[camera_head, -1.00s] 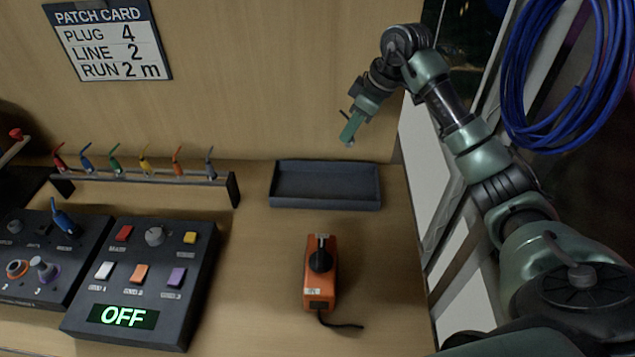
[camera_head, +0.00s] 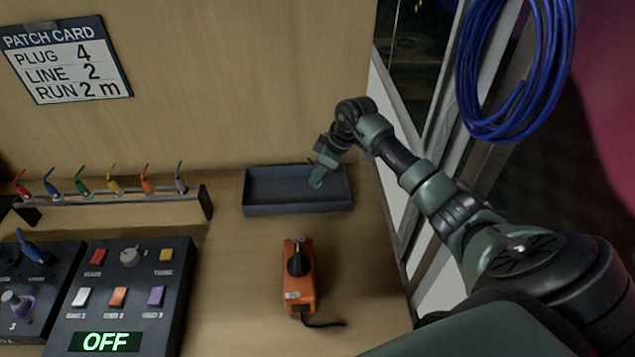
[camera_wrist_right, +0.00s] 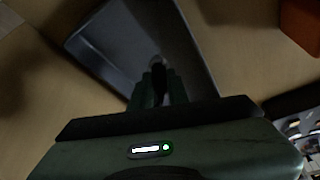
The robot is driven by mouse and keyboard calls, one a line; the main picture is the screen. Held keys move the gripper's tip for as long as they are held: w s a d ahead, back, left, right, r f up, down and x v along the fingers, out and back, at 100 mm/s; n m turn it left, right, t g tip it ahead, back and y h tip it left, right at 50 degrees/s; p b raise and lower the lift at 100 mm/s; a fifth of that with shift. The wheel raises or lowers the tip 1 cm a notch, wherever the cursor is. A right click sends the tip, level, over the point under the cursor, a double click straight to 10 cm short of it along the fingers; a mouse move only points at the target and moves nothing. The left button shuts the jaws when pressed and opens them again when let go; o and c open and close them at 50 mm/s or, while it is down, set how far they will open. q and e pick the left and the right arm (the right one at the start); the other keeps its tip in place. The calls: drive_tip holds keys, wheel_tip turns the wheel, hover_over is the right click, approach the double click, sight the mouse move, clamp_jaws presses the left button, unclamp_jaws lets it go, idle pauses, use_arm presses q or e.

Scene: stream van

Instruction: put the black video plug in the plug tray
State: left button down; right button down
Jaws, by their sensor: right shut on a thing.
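My right gripper (camera_head: 316,182) is over the right half of the tray. In the right wrist view its fingers (camera_wrist_right: 158,88) are shut on a small black thing, the black video plug (camera_wrist_right: 157,64), which points out between the fingertips. The plug is hardly visible in the head view. I cannot tell whether it touches the tray floor. My left gripper is not in view.
A rack (camera_head: 120,198) of several coloured plugs is at the left, behind a control panel (camera_head: 122,295) reading OFF. Blue cable (camera_head: 500,70) hangs at the right.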

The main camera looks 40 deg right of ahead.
sight(318, 184)
wheel_tip(318, 184, down, 4)
drive_tip(key=shift+r, duration=0.1)
drive_tip(key=c, duration=1.2)
unclamp_jaws()
drive_tip(key=b+v, duration=0.1)
drive_tip(key=v, duration=1.1)
drive_tip(key=shift+b, duration=0.35)
drive_tip(key=shift+w, duration=0.1)
